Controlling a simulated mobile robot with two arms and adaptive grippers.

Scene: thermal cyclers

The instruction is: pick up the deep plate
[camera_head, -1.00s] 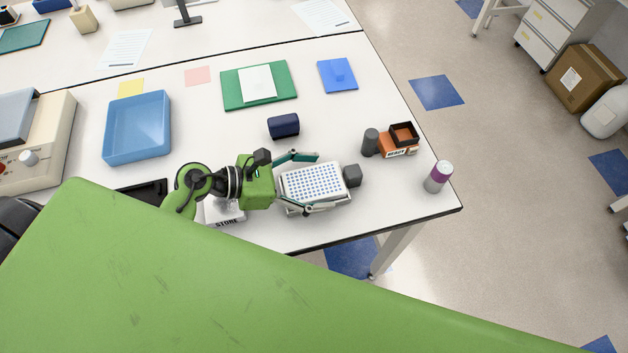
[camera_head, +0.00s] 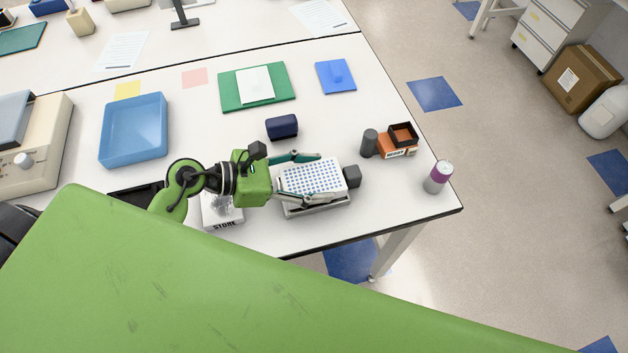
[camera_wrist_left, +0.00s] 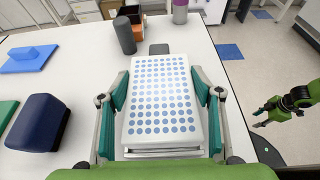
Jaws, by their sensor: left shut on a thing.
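The deep plate (camera_head: 313,176) is white with rows of blue wells. My left gripper (camera_head: 308,176) is shut on it, with one finger along each long side. The plate is held a little above a grey metal holder (camera_head: 318,208), whose near edge shows below it. The left wrist view shows the plate (camera_wrist_left: 158,100) between the two teal-padded fingers of my left gripper (camera_wrist_left: 161,92). My right gripper (camera_wrist_left: 264,115) shows small at the right of the left wrist view; its opening is unclear.
A dark grey block (camera_head: 352,175) is close to the plate's right end. A navy object (camera_head: 282,126) lies behind. A white STORE block (camera_head: 222,212) is under my left arm.

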